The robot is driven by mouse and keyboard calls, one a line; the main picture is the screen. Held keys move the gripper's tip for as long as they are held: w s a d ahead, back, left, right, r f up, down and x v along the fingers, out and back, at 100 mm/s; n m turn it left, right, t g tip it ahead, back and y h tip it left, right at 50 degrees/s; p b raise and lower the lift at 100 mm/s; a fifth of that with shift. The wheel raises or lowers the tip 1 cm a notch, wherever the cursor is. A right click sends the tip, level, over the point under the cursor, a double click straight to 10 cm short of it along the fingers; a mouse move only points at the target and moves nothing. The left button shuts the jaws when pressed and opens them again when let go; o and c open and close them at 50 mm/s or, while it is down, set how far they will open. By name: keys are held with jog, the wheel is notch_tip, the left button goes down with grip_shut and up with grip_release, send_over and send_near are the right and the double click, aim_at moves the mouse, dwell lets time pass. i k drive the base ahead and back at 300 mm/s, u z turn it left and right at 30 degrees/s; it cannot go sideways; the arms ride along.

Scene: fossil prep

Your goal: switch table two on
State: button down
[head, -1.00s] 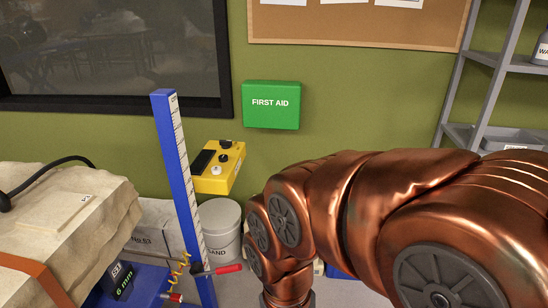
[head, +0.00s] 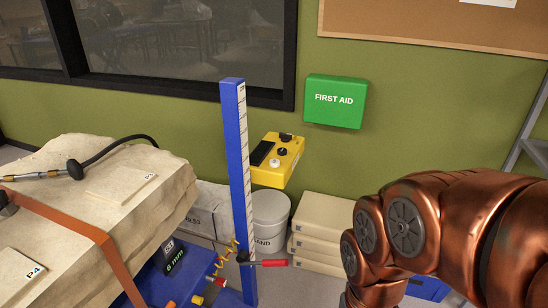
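A yellow control box (head: 277,161) with a black panel, dark knobs and a white button shows in the head view, behind a blue upright post (head: 238,190) with a scale. I cannot read any table number on it. My copper arm enters from the right and runs down out of the frame. My gripper is out of view.
A red-handled clamp (head: 268,263) sticks out from the post. A white sand bucket (head: 270,215) and stacked pale slabs (head: 318,240) stand by the wall. A green first aid box (head: 336,101) hangs above. An orange strap (head: 85,235) crosses the rock.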

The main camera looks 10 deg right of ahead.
aim_at(285, 138)
jog(key=k, duration=0.6)
jog(key=z, duration=0.15)
jog(key=i, duration=1.45)
jog(key=u, duration=0.75)
